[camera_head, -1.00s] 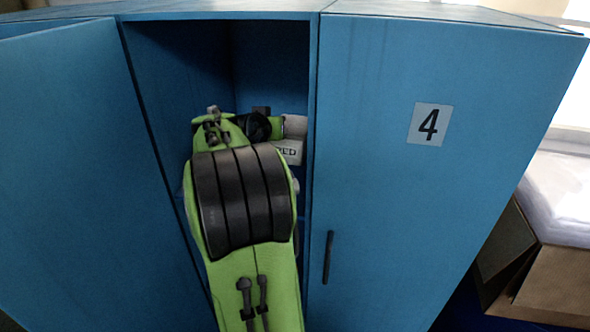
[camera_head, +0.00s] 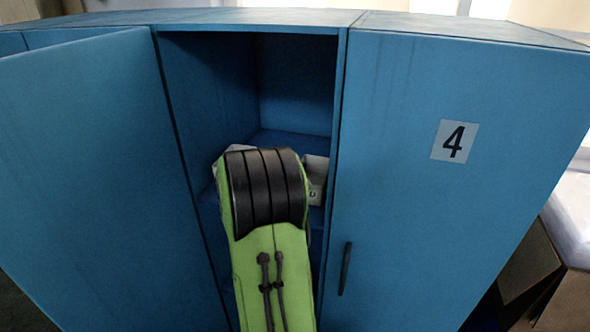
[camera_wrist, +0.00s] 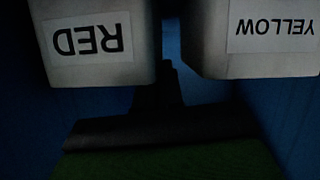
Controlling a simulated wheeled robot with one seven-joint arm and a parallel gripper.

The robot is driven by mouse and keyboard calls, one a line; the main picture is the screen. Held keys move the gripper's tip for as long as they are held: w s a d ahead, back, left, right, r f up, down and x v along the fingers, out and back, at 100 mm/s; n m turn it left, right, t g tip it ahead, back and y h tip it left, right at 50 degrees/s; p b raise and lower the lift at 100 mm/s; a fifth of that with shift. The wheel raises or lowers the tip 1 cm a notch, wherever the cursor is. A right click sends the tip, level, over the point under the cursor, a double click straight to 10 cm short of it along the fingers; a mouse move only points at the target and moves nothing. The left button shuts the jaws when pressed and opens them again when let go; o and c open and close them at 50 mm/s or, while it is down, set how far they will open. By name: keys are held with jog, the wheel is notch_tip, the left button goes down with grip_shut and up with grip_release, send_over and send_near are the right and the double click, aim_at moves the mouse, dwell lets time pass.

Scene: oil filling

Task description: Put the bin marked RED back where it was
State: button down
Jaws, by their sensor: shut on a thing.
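The grey-white bin marked RED (camera_wrist: 95,40) shows upside down at the upper left of the dark wrist view. In the head view the RED bin (camera_head: 315,178) sits in the open blue locker, right of my arm, mostly hidden. My gripper (camera_wrist: 168,75) is a dark shape with its narrow tip at the RED bin's side, in the gap beside the YELLOW bin. It is shut on the RED bin, though the grip itself is too dark to see clearly. In the head view my arm hides my gripper.
A bin marked YELLOW (camera_wrist: 262,38) stands close beside the RED bin; in the head view a bin (camera_head: 232,160) shows left of my arm. The open locker door (camera_head: 100,180) is at left, closed door 4 (camera_head: 440,220) at right. The locker walls leave little side room.

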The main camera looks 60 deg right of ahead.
jog(key=shift+f, duration=0.2)
jog(key=c, duration=1.3)
grip_release()
jog(key=shift+r, duration=0.1)
jog(key=shift+r, duration=0.15)
jog(key=w+a+r+n+t+y, duration=0.1)
jog(key=a+n+t+y, duration=0.15)
jog(key=a, duration=1.25)
jog(key=w+a+r+n+t+y, duration=0.2)
jog(key=a+n+y, duration=0.2)
jog(key=a, duration=1.1)
jog(key=s+a+f+n+y, duration=0.1)
jog(key=s+a+n+y, duration=0.1)
jog(key=a, duration=0.4)
jog(key=s+a+n+y, duration=0.3)
jog(key=s+a+n, duration=0.1)
jog(key=a, duration=0.1)
jog(key=s+a+f+n+y, duration=0.1)
jog(key=s+a+n+y, duration=0.1)
jog(key=a, duration=0.4)
jog(key=shift+s+a+f+n, duration=0.35)
jog(key=shift+s+n, duration=0.1)
jog(key=shift+s, duration=0.15)
